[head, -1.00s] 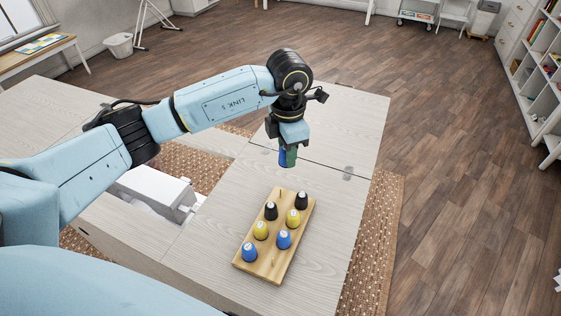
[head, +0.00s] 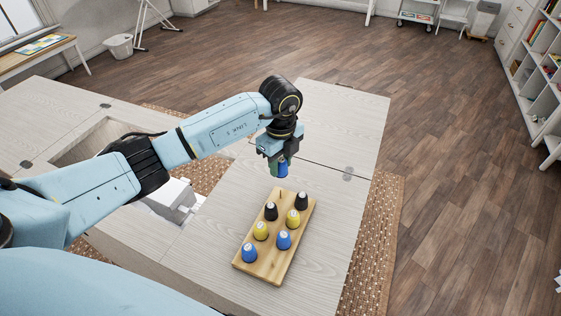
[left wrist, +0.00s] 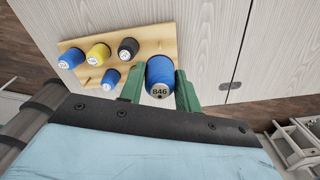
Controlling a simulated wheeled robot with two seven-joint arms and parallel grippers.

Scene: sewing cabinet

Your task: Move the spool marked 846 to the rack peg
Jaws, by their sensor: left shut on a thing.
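The blue spool marked 846 (left wrist: 160,78) is between the green fingers of my left gripper (left wrist: 160,90), which is shut on it. In the head view the held spool (head: 281,171) hangs below the left gripper (head: 279,160), just past the far end of the wooden rack (head: 273,254). A thin bare rack peg (head: 281,192) stands at that far end, close below the spool in the picture. The rack also shows in the left wrist view (left wrist: 150,37). My right gripper is not in view.
The rack carries black spools (head: 302,200), yellow spools (head: 261,230) and blue spools (head: 249,252) in two rows. A white sewing machine (head: 176,198) sits in the cabinet opening at left. The pale cabinet top (head: 325,227) is clear around the rack.

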